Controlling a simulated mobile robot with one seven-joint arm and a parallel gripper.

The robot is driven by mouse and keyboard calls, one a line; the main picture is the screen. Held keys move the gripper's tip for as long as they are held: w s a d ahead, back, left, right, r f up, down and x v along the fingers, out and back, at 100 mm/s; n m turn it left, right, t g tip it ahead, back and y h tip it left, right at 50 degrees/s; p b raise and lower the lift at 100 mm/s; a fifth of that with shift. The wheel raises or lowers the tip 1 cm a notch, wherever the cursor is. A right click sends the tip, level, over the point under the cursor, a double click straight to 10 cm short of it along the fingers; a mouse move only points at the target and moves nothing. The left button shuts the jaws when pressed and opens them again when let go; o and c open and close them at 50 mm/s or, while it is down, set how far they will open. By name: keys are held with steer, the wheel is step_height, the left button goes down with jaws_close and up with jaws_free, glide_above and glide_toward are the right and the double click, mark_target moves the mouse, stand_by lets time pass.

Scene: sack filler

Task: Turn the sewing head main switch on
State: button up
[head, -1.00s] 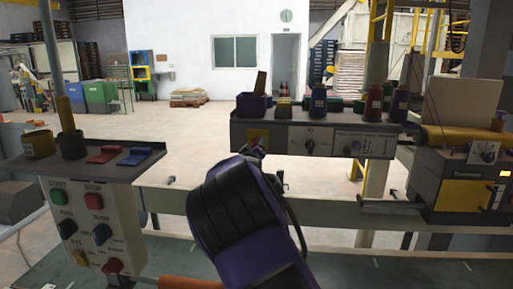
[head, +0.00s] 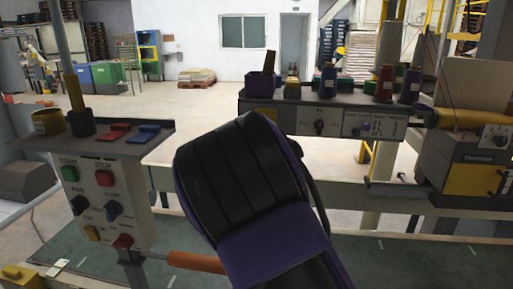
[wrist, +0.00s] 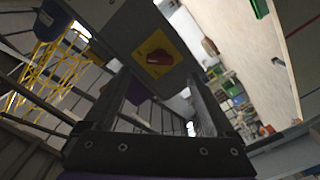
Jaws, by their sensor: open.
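In the wrist view a red rotary knob (wrist: 158,57) sits on a square yellow plate (wrist: 152,68) on a grey panel face. It looks like the sewing head main switch; its on or off position is too small to read. My gripper (wrist: 160,88) is open and empty, its two fingers pointing toward the panel, with the knob just beyond and between the tips, apparently not touched. In the head view my purple and black arm hides the gripper and the knob. Only part of the yellow plate (head: 266,113) shows at the left end of the grey panel (head: 340,115).
Thread spools (head: 327,80) and a purple cup (head: 262,84) stand on the panel's top. A black knob (head: 319,127) sits to the right of the yellow plate. A button box (head: 103,205) stands at left, with an orange-handled bar beside it.

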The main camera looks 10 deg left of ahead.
steer(key=s, duration=0.9)
steer(key=shift+s+a+p, duration=0.2)
steer(key=shift+s+p, duration=0.1)
steer(key=shift+s, duration=0.1)
